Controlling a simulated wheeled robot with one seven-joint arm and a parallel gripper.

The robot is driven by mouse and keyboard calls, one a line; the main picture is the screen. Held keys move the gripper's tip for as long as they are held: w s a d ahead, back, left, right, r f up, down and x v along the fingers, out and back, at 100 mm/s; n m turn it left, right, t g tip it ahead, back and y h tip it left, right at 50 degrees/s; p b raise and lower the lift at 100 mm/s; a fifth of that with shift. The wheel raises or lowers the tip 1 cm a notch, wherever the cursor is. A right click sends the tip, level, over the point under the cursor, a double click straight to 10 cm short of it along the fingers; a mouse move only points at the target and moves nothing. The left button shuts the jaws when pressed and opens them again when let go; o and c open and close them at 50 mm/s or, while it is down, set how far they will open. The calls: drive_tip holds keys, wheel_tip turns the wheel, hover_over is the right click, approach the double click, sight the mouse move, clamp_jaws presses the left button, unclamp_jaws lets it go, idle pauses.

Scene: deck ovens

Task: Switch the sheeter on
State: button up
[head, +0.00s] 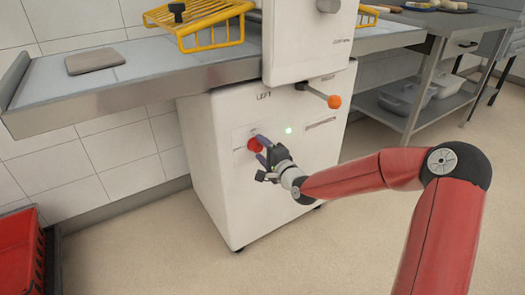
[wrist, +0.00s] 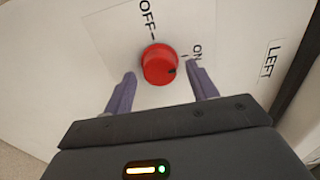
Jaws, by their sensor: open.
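The sheeter (head: 240,185) is a white cabinet with a red rotary knob (head: 255,146) on its front. In the wrist view the knob (wrist: 157,62) sits between an OFF label above and an ON label to its right. A dark mark on the knob's right side lies nearer the ON tick than the OFF tick. Contact cannot be told.
An orange-tipped lever (head: 333,101) sticks out above the panel. A sheeter bed (head: 150,75) extends left with a flat grey-brown piece (head: 91,58) on it and a yellow guard (head: 205,20). A red crate (head: 20,255) stands lower left. A steel table (head: 410,110) is right. The floor in front is clear.

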drive_tip(key=shift+s, duration=0.1)
drive_tip(key=v, duration=0.7)
drive_tip(key=shift+s+d, duration=0.25)
drive_tip(key=s+d+f+n+g+h, duration=0.1)
drive_tip(key=s+d+n+g+h, duration=0.4)
drive_tip(key=s+d+n+h, duration=0.35)
drive_tip(key=s+d+r+g, duration=0.1)
drive_tip(key=s+d+r, duration=0.1)
drive_tip(key=s, duration=0.6)
drive_tip(key=s+d+r+n+g+h, duration=0.1)
drive_tip(key=s+r, duration=0.3)
drive_tip(key=s, duration=0.4)
drive_tip(key=s+d+r+n+g+h, duration=0.1)
drive_tip(key=s+d+r+g, duration=0.1)
drive_tip(key=s, duration=0.6)
drive_tip(key=shift+s+d+r, duration=0.25)
drive_tip(key=shift+d+r, duration=0.35)
drive_tip(key=shift+r, duration=0.05)
